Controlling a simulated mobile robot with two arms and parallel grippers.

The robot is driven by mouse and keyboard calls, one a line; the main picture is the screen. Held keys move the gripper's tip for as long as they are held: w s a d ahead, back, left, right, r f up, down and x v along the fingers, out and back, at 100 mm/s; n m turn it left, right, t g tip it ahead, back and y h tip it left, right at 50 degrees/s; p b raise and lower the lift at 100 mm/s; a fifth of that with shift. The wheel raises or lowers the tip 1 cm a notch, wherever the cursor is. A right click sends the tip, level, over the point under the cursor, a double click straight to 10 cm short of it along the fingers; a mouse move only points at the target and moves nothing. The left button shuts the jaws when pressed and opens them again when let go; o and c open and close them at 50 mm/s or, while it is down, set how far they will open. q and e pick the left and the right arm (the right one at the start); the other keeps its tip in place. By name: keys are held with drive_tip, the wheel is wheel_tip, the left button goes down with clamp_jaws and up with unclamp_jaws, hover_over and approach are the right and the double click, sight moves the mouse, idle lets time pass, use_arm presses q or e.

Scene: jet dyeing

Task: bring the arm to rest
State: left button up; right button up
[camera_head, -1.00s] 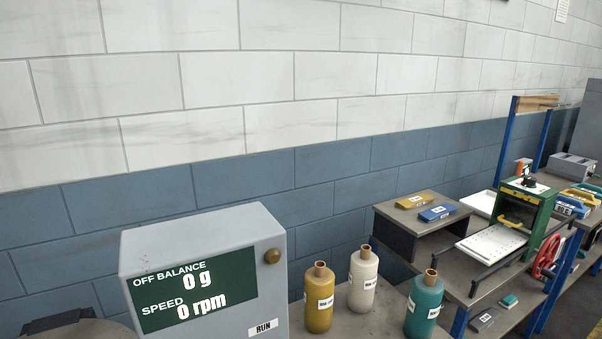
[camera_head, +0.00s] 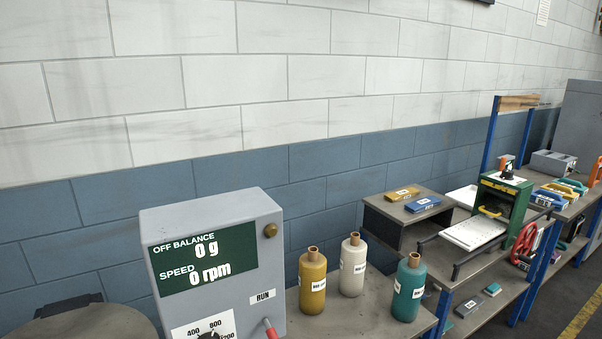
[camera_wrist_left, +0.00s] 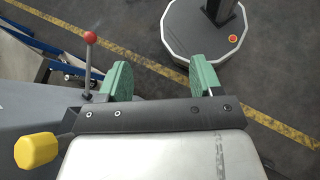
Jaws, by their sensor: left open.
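My left gripper (camera_wrist_left: 160,80) shows in the left wrist view, its two green-padded fingers spread apart with nothing between them. Below the fingers in that view lies the dark floor with a yellow line. Neither gripper shows in the head view, and my right gripper is in no frame.
In the head view a grey control box (camera_head: 215,265) reads 0 g and 0 rpm. Yellow (camera_head: 312,284), white (camera_head: 352,268) and teal (camera_head: 407,290) bottles stand right of it. A green device (camera_head: 507,200) stands on a bench farther right. A red-knobbed lever (camera_wrist_left: 89,60) is near the left finger.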

use_arm(q)
drive_tip(key=s+d+f+m+t+y, duration=0.25)
drive_tip(key=s+d+m+y, duration=0.25)
drive_tip(key=s+d+m, duration=0.45)
wheel_tip(320, 180, up, 8)
drive_tip(key=w+d+m+t+y, duration=0.1)
drive_tip(key=d+m+t+y, duration=0.1)
drive_tip(key=m+t+y, duration=0.3)
wheel_tip(320, 180, down, 25)
drive_tip(key=n+b, duration=0.1)
drive_tip(key=s+a+f+g, duration=0.2)
drive_tip(key=s+a+f, duration=0.1)
drive_tip(key=s+f, duration=1.4)
drive_tip(key=shift+f+b, duration=0.45)
drive_tip(key=shift+f, duration=0.2)
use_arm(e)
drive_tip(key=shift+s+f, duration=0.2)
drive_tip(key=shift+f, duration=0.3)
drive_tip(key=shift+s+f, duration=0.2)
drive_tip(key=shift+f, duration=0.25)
